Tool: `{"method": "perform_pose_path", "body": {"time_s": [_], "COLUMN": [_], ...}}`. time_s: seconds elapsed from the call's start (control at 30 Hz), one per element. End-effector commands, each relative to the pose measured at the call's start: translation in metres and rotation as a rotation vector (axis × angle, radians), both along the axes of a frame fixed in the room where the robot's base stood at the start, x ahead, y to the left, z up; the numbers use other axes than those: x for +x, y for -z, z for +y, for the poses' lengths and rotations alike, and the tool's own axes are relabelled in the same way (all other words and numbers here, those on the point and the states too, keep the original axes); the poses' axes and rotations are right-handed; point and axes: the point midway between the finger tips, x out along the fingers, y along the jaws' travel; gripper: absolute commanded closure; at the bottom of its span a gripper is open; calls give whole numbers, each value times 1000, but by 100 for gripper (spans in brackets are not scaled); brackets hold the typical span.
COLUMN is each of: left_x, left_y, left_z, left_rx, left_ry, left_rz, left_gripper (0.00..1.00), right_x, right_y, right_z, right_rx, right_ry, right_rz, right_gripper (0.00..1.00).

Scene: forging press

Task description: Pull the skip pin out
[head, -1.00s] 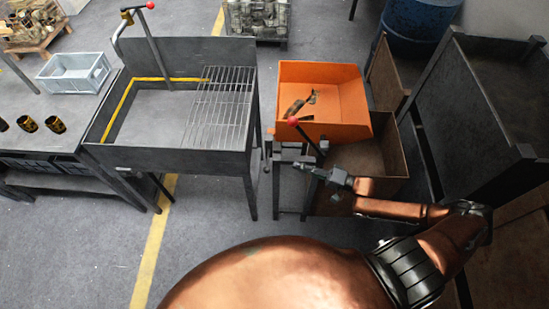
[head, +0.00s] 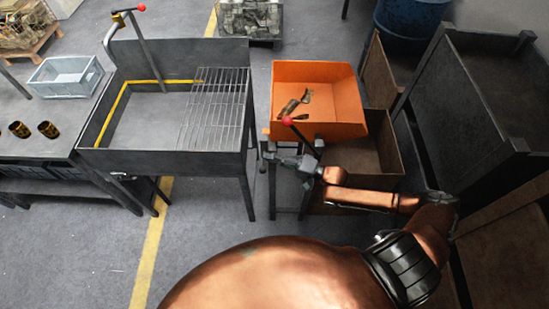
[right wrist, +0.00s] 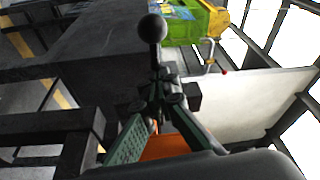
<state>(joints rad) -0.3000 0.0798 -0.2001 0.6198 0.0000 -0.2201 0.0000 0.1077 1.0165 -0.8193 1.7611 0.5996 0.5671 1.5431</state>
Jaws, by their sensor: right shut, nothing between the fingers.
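The orange skip (head: 318,98) sits on a dark stand, with several small dark pieces inside. A lever with a red knob (head: 286,121) rises at its front. My right gripper (head: 271,157) is shut and empty at the skip's front left corner, below the skip's rim. In the right wrist view its fingers (right wrist: 160,98) meet just below a dark ball on a short stem (right wrist: 152,30). This may be the skip pin, but I cannot tell for sure. In the head view I cannot make the pin out. My left gripper is not in view.
A grey tank (head: 160,162) with a wire grate (head: 215,110) stands close to the left of my right gripper. A brown bin (head: 375,150) is behind my right forearm, and a large dark bin (head: 480,100) stands at the right. Open floor (head: 215,215) lies in front of the tank.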

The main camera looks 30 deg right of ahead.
Motion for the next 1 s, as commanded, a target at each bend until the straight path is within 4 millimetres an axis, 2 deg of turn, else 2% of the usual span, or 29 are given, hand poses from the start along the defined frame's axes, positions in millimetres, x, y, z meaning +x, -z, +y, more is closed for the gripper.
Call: {"method": "perform_pose_path", "body": {"time_s": [0.27, 0.47, 0.77, 1.0], "left_x": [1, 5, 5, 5], "left_y": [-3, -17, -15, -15], "left_z": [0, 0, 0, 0], "left_rx": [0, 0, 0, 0], "left_ry": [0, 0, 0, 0], "left_rz": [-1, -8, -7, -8], "left_gripper": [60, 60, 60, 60], "right_x": [-3, -19, -22, -32], "right_y": [-1, -3, 1, 6], "right_z": [1, 10, 13, 0], "right_rx": [0, 1, 1, -2], "right_ry": [0, 0, -4, -8], "right_rz": [0, 0, 1, 7], "right_gripper": [100, 100, 100, 100]}}
